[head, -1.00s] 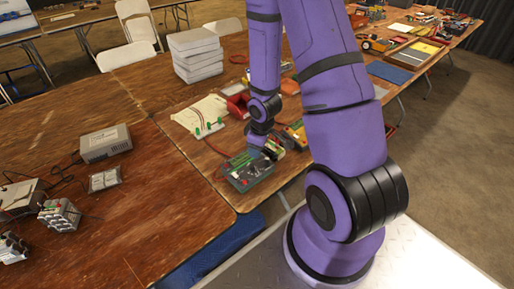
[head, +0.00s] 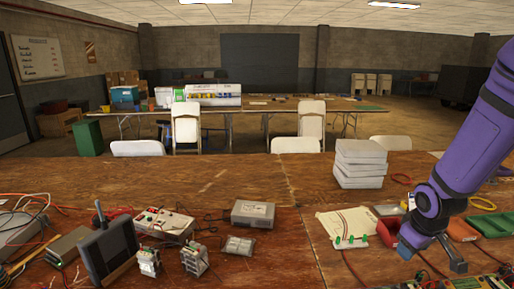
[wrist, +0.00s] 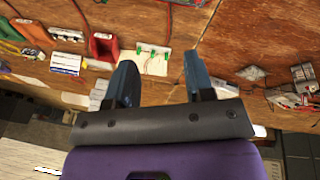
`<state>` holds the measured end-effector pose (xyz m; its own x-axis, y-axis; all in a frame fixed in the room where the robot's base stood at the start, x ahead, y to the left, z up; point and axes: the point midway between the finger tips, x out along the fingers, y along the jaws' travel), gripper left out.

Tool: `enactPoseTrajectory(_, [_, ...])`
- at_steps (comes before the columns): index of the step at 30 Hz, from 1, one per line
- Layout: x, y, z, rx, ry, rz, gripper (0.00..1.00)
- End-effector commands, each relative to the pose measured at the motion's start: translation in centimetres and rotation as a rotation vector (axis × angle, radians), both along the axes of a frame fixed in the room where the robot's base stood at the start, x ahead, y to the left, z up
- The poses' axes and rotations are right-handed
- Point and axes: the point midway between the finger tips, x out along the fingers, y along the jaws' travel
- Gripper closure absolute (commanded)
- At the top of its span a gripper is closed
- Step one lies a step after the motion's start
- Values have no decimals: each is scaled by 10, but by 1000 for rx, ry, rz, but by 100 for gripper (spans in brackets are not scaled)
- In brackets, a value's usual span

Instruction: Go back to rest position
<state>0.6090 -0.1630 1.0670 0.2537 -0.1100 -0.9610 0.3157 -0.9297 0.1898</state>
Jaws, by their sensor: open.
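My purple arm hangs in from the right of the head view. My gripper (head: 430,254) is at its lower end, above the right part of the wooden table (head: 225,185). In the wrist view, my gripper (wrist: 160,78) shows two fingers spread well apart with nothing between them. A white sheet with green clips (head: 348,226) lies left of my gripper in the head view, and it shows beyond the finger gap in the wrist view (wrist: 154,63). A red bin (head: 388,232) is close beside the gripper and partly hidden by it.
A stack of white boxes (head: 361,164) stands behind the sheet. A grey box (head: 253,214), a dark meter (head: 107,247) and cabled electronics fill the left of the table. Green (head: 491,222) and orange (head: 459,230) trays are at the right. The table's far middle is bare.

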Motion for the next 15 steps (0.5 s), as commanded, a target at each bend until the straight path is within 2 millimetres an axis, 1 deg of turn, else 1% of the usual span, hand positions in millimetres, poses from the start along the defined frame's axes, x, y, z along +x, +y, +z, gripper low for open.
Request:
enactPoseTrajectory(1, [-1,4,18,-3,-19,-15,52])
enactPoseTrajectory(3, [-5,9,39,-2,-36,-41,52])
enactPoseTrajectory(8, [-20,21,85,9,-72,-100,52])
enactPoseTrajectory(11, [-32,29,112,22,-96,-134,52])
enactPoseTrajectory(15, [-53,42,147,49,-127,-179,52])
